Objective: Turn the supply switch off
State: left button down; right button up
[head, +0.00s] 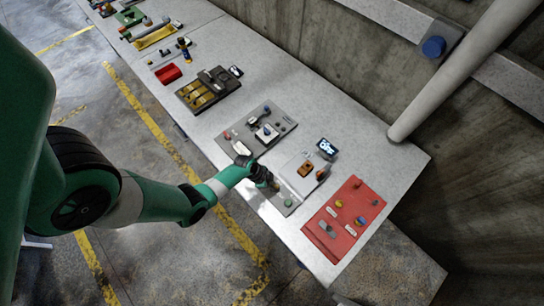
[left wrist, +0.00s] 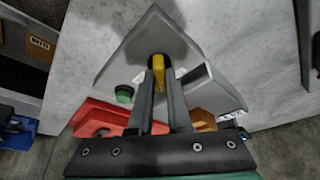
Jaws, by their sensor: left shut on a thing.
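A grey panel (left wrist: 140,30) carries a yellow handle (left wrist: 157,62) and a round green button (left wrist: 124,94). The yellow handle looks like the supply switch; no label on it can be read. My left gripper (left wrist: 160,78) is shut on this handle, one finger on each side, in the left wrist view. In the head view my left gripper (head: 271,184) reaches down to the same grey panel (head: 293,208) near the table's front edge and hides the handle. The green button (head: 288,202) shows beside it. My right gripper is not in view.
A red panel (head: 332,233) with several knobs lies right of the grey one. More equipment runs along the table (head: 205,130). A wall stands behind.

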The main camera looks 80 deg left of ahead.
pick_arm(q)
jog(key=m+h+p, duration=0.1)
jog(key=m, duration=0.2)
jog(key=shift+a+r+g, duration=0.1)
jog(key=shift+g, duration=0.2)
jog(key=shift+w+m+h, duration=0.1)
jog(key=shift+m+h, duration=0.2)
jog(key=shift+m, duration=0.5)
jog(key=m, duration=0.2)
jog(key=shift+a+f+m+g+h, duration=0.1)
jog(key=shift+f+m+g+h, duration=0.1)
jog(key=shift+m+g+h, duration=0.15)
jog(key=shift+w+m+g+b, duration=0.1)
jog(key=shift+m+g+b, duration=0.3)
jog(key=shift+m, duration=0.75)
jog(key=shift+h, duration=0.25)
jog(key=shift+r, duration=0.1)
jog(key=c, duration=0.9)
grip_release()
jog(key=shift+o, duration=0.2)
